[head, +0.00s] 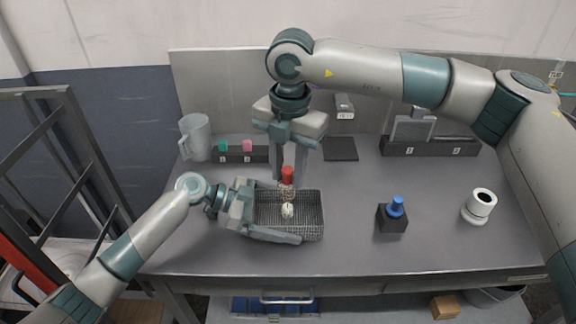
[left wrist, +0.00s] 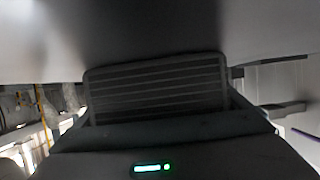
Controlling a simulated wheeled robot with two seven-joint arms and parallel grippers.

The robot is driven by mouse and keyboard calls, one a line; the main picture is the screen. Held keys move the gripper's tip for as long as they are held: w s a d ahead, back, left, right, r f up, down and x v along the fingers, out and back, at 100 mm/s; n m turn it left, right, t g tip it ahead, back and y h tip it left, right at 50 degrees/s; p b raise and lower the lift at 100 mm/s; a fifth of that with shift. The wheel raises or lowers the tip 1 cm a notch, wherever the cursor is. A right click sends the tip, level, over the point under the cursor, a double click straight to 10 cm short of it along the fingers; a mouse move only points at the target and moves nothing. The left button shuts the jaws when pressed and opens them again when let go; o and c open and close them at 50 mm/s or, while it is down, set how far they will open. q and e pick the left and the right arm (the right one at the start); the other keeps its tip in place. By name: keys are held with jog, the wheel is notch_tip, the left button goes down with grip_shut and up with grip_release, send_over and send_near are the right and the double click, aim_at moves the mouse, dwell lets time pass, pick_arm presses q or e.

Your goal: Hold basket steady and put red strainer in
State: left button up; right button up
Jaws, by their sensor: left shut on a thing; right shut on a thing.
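The basket (head: 318,222) is a grey wire-mesh tray on the table, left of centre in the head view. My left gripper (head: 254,214) is shut on its left side, with one finger showing along the front. The red strainer (head: 287,174) is upright, red at the top with a pale lower part, at the basket's back part. My right gripper (head: 288,179) points down from above and is shut on it. Whether the strainer's lower end touches the basket is too small to tell. A small whitish object (head: 287,211) lies inside the basket.
A blue-topped item stands in a black block (head: 391,220) to the right, with a white cylinder (head: 480,205) beyond it. A grey jug (head: 196,138) and a black rack (head: 240,154) stand at the back left. The tabletop between basket and block is clear.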

aim_at(288, 188)
jog(key=shift+f, duration=0.15)
jog(key=shift+f, duration=2.1)
jog(key=shift+f, duration=0.25)
jog(key=o, duration=1.2)
jog(key=shift+r, duration=0.1)
notch_tip(288, 188, up, 12)
jog(key=shift+d+f, duration=0.1)
jog(key=shift+d, duration=0.05)
